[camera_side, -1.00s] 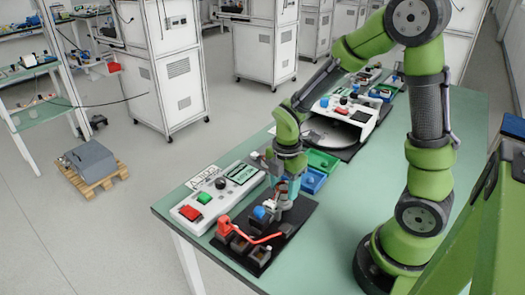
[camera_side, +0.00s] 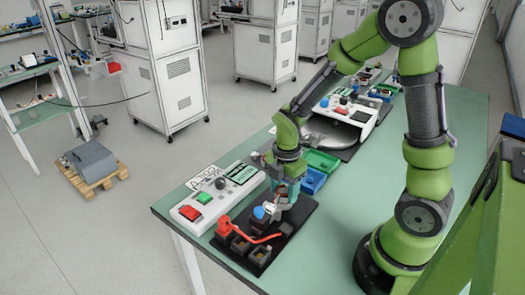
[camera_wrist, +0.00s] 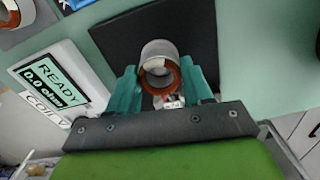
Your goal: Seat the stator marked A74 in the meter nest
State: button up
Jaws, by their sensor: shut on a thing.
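My gripper (camera_wrist: 168,85) has teal fingers shut on a stator (camera_wrist: 158,52), a pale metal ring with orange-brown windings inside. No A74 mark is readable on it. In the side view, my gripper (camera_side: 284,192) is low over the black fixture board (camera_side: 302,212), and the stator is largely hidden there. The board carries a blue knob, a red lever and dark blocks; I cannot tell which part is the nest. The white meter (camera_side: 220,194) stands beside the board; its display (camera_wrist: 47,82) reads READY and 0.0 ohm.
Green (camera_side: 322,160) and blue (camera_side: 312,180) bins stand behind the gripper. Another stator (camera_wrist: 12,14) shows at the wrist view's upper left corner. A white device (camera_side: 345,108) stands farther back. The green tabletop (camera_side: 345,215) is clear right of the board.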

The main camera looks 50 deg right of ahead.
jog(key=o, duration=1.2)
notch_tip(320, 180, up, 17)
jog(key=s+a+r+m+t, duration=0.1)
jog(key=s+a+m+t, duration=0.1)
jog(key=m, duration=0.5)
jog(key=s+a+r+m+t+y, duration=0.1)
jog(key=s+a+m+t, duration=0.1)
jog(key=m, duration=0.4)
jog(key=s+a+r+m+t+y, duration=0.1)
jog(key=s+m+t, duration=0.2)
jog(key=m, duration=0.4)
jog(key=shift+a+r+m, duration=0.3)
jog(key=shift+a+r, duration=0.05)
jog(key=shift+a, duration=0.05)
